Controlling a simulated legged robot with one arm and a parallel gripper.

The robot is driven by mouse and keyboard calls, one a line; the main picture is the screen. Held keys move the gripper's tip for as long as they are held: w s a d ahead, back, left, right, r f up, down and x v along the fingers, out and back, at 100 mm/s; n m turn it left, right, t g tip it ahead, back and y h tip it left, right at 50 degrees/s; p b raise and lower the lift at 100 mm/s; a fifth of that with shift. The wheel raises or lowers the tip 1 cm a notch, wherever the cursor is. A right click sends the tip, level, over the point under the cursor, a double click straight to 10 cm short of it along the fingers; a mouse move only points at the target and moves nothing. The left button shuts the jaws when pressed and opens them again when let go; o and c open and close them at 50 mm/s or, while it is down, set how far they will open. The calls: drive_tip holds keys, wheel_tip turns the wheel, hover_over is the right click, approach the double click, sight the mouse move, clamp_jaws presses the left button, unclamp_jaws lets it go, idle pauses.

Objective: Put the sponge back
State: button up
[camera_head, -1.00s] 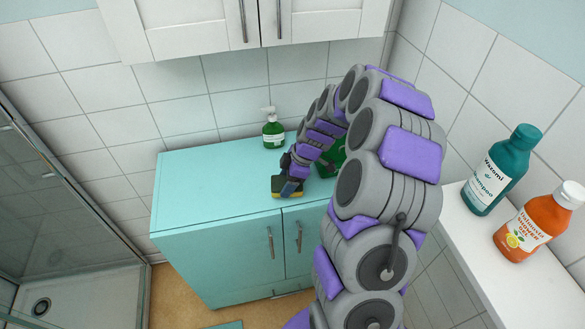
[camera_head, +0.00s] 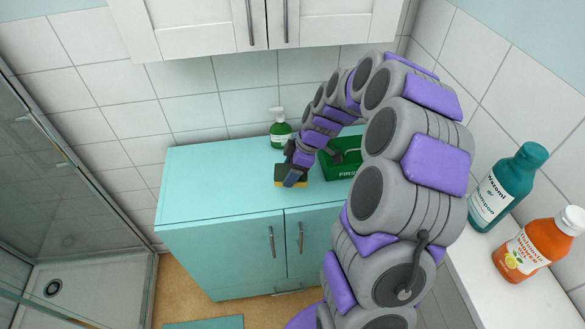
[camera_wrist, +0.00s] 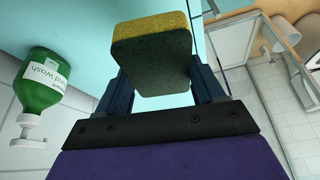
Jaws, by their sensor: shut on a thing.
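The sponge (camera_wrist: 152,64), yellow with a dark green scouring side, is held between the two fingers of my gripper (camera_wrist: 165,88) in the wrist view. In the head view my gripper (camera_head: 290,176) is shut on the sponge (camera_head: 283,183) near the front edge of the turquoise cabinet top (camera_head: 215,185). I cannot tell whether the sponge touches the top.
A green hand wash bottle (camera_head: 280,134) stands at the back of the cabinet top. A green first aid box (camera_head: 343,160) is partly behind my arm. A teal shampoo bottle (camera_head: 505,190) and an orange shower gel bottle (camera_head: 535,248) stand on the white ledge at right. The cabinet's left side is clear.

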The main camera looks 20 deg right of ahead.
drive_tip(key=shift+a, duration=0.3)
